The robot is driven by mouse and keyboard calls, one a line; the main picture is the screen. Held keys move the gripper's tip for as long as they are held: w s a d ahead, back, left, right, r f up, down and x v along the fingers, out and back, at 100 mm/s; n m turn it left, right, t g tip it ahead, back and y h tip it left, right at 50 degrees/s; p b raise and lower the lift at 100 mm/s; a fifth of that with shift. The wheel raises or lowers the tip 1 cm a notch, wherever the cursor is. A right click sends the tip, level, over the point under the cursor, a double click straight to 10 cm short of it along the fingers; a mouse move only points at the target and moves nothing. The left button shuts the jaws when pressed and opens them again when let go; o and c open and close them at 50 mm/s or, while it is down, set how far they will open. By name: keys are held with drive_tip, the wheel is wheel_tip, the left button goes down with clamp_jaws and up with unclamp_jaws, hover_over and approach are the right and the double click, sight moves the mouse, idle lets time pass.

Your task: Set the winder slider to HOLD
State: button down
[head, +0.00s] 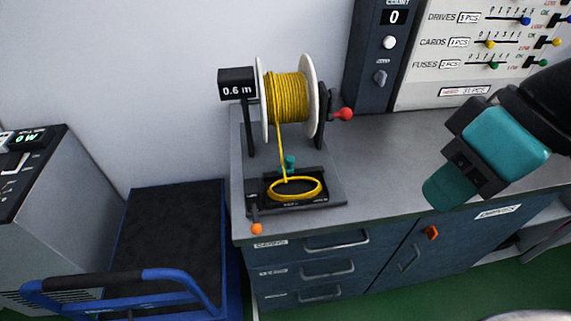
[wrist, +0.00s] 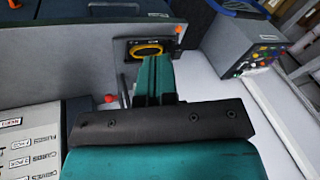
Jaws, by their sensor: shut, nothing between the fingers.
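The winder (head: 325,189) stands on the grey bench with a spool (head: 287,95) of yellow cord. Its display (head: 237,85) reads 0.6 m. Cord runs down to a yellow coil (head: 294,189) on the dark base. A teal knob (head: 290,161) sits behind the coil, and an orange knob (head: 257,229) is at the front left corner. A red knob (head: 346,114) is on the spool's right side. I cannot read any HOLD marking. My gripper (head: 443,193) is shut and empty, right of the winder and apart from it. The wrist view shows its fingers (wrist: 152,70) and the coil (wrist: 146,49) beyond.
A panel (head: 470,70) with coloured sliders and a counter column (head: 383,60) reading 0 stand behind the bench. A blue cart (head: 130,285) is left of the bench, beside a grey machine (head: 45,190) reading 0 W. Drawers are below the bench. The bench right of the winder looks clear.

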drive_tip(key=c, duration=1.6)
unclamp_jaws()
drive_tip(key=o, duration=0.4)
drive_tip(key=shift+w+a+f, duration=0.2)
drive_tip(key=shift+f, duration=0.05)
drive_tip(key=shift+o, duration=1.1)
drive_tip(key=w+a+f+m+g+y, duration=0.1)
drive_tip(key=w+a+f+m+y, duration=0.3)
drive_tip(key=m, duration=0.4)
drive_tip(key=shift+w+a+f+y+p, duration=0.35)
drive_tip(key=shift+w+a+f, duration=0.25)
drive_tip(key=shift+w, duration=0.25)
drive_tip(key=m+t+y+p, duration=0.1)
drive_tip(key=m+t+y, duration=0.45)
drive_tip(key=m, duration=1.75)
approach(293, 160)
drive_tip(key=a+t+h+p, duration=0.1)
drive_tip(key=a+p, duration=0.1)
drive_tip(key=w+a+f+h+p, duration=0.1)
drive_tip(key=a+p, duration=0.1)
drive_tip(key=a, duration=0.1)
drive_tip(key=w+a+t+p, duration=0.1)
drive_tip(key=a, duration=0.2)
drive_tip(key=shift+f+t+h+p, duration=0.35)
drive_tip(key=shift+h+p, duration=0.05)
drive_tip(key=shift+w+a+f, duration=0.35)
drive_tip(key=shift+w+a, duration=0.05)
drive_tip(key=shift+a, duration=0.1)
